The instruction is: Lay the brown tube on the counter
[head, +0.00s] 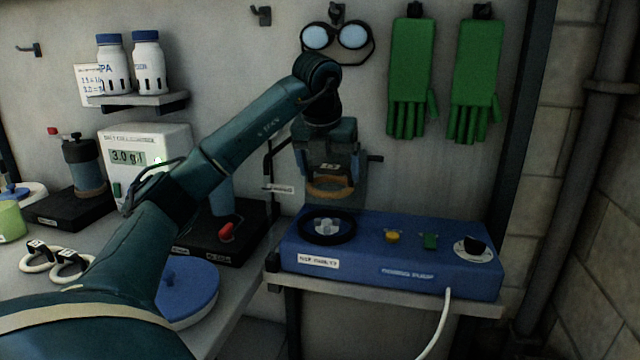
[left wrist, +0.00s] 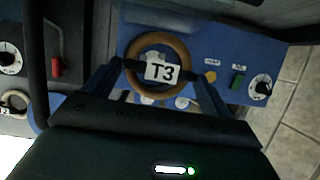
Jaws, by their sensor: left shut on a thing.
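The brown tube (head: 330,188) is a small closed loop with a white tag reading T3, which shows clearly in the left wrist view (left wrist: 157,38). My left gripper (head: 328,176) is shut on it and holds it above the round black-rimmed pump head of the blue pump. In the left wrist view the two fingers (left wrist: 156,70) stand on either side of the loop. The counter (head: 232,305) is the pale surface at the left, partly hidden by my left arm. My right gripper is not in view.
The blue pump (head: 375,262) has yellow and green buttons and a dial, and stands on a shelf. Two pale tagged loops (head: 40,262) lie on the counter at left. A blue round lid (head: 188,290), a red-handled black device (head: 215,240) and a white meter (head: 150,140) crowd the counter.

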